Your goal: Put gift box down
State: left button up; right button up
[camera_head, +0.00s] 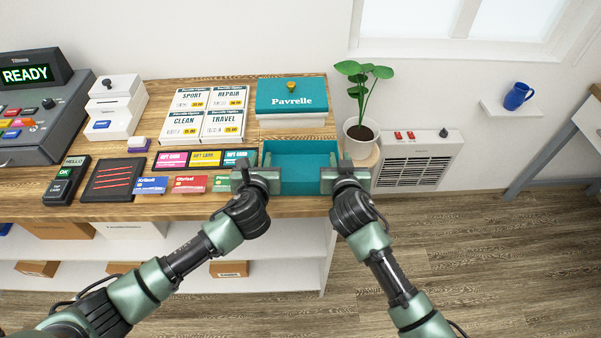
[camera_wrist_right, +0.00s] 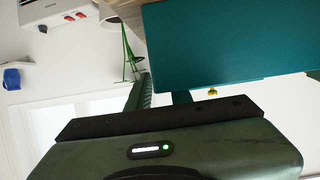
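The gift box (camera_head: 300,161) is an open teal box near the table's front edge, upright and empty as far as I see. Its teal wall also fills the upper right of the right wrist view (camera_wrist_right: 230,45). My left gripper (camera_head: 264,176) is at its left wall and my right gripper (camera_head: 343,176) at its right wall. In the right wrist view, the fingers (camera_wrist_right: 160,98) of the right gripper sit close together around the wall. Both grippers look shut on the box walls; the left fingertips are partly hidden. Whether the bottom touches the table is hidden.
The teal Pavrelle lid (camera_head: 292,100) with a gold knob lies behind the box. Cards (camera_head: 205,159) and a card reader (camera_head: 68,180) stand left on the wooden table (camera_head: 240,204). A potted plant (camera_head: 361,130) is close on the right, by a heater (camera_head: 416,160).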

pick_arm(q)
jog(key=shift+s+d+r, duration=0.1)
jog(key=shift+r, duration=0.05)
pick_arm(e)
jog(key=shift+r, duration=0.1)
jog(key=shift+a, duration=0.1)
jog(key=shift+s, duration=0.15)
pick_arm(q)
jog(key=v, duration=1.1)
jog(key=shift+s, duration=0.4)
pick_arm(e)
jog(key=v, duration=1.2)
pick_arm(q)
jog(key=shift+r, duration=0.2)
pick_arm(e)
jog(key=shift+r, duration=0.1)
